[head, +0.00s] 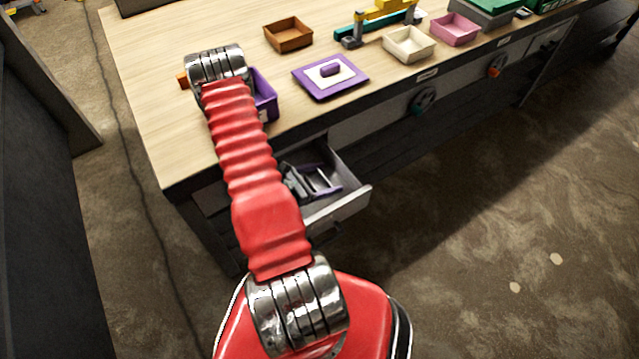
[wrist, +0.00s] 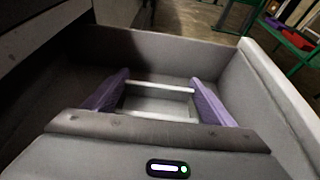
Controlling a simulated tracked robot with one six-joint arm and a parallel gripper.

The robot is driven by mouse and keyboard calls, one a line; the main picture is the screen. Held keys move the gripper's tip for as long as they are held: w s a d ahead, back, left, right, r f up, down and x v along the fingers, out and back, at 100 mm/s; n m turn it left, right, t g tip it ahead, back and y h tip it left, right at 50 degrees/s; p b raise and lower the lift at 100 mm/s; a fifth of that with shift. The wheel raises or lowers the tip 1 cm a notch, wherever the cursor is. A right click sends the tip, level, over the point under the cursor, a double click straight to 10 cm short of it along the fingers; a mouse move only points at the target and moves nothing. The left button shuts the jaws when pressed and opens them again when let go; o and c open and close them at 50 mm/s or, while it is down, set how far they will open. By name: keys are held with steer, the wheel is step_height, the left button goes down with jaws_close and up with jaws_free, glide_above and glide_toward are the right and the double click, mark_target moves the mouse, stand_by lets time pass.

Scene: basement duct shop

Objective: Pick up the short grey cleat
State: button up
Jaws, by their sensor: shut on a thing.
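My gripper (head: 308,183) is down in an open grey drawer (head: 345,206) under the bench. In the wrist view its two purple fingers (wrist: 158,98) stand apart, one on each side of a short pale grey piece, the cleat (wrist: 158,88). The cleat shows as light bars spanning crosswise between the fingers, which are shut on it. In the head view the cleat (head: 319,178) is small and partly hidden by my gripper. I cannot tell whether it is clear of the drawer floor.
Drawer walls (wrist: 262,85) stand close around the gripper. On the bench top (head: 150,60) are a purple bin (head: 265,97), a purple lid-like piece (head: 345,83), a brown tray (head: 288,33), a cream tray (head: 408,46) and a pink tray (head: 455,29). Open floor lies right of the drawer.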

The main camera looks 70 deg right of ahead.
mark_target(325, 178)
steer(key=shift+r, duration=0.15)
steer(key=shift+r, duration=4.9)
